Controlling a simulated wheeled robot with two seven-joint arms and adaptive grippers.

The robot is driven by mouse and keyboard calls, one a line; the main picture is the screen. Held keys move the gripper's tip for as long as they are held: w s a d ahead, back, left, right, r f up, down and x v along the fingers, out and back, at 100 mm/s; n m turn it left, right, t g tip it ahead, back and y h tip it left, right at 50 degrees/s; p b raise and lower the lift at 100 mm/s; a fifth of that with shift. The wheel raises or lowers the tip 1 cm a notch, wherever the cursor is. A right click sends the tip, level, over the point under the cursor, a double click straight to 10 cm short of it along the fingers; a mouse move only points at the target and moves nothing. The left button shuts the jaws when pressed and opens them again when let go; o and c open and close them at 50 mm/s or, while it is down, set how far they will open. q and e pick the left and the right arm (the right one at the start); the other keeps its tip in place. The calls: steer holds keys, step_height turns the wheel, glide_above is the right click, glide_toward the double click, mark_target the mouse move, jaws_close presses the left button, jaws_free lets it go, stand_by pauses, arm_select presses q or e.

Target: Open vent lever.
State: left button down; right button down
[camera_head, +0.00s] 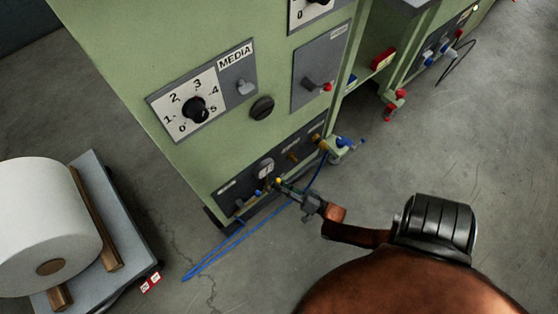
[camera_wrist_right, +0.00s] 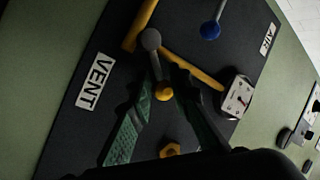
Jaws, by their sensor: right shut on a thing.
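The vent lever, with a yellow knob (camera_wrist_right: 164,92) and a grey ball (camera_wrist_right: 150,41), is on the dark panel (camera_wrist_right: 63,130) beside the white VENT label (camera_wrist_right: 95,82). My right gripper (camera_wrist_right: 164,76) is shut on the vent lever, its green-padded fingers on either side of it. In the head view, the right gripper (camera_head: 283,187) reaches the low panel of the green machine (camera_head: 215,158) from the right. The yellow knob (camera_head: 278,181) shows at its tips there. The lever's exact angle is hard to tell. My left gripper is not in view.
A blue-knobbed lever (camera_wrist_right: 210,30) stands by the AIR label (camera_wrist_right: 267,40), with a gauge (camera_wrist_right: 238,97) nearby. Yellow pipe (camera_wrist_right: 190,66) runs behind the fingers. Blue hoses (camera_head: 235,243) lie on the floor. A white roll (camera_head: 45,215) on a grey stand is at left.

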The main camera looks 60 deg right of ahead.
steer(key=shift+s+d+f, duration=0.15)
steer(key=c, duration=2)
jaws_free()
steer(key=shift+o, duration=0.9)
steer(key=v, duration=1.1)
steer(key=shift+s, duration=0.4)
steer(key=shift+f, duration=0.1)
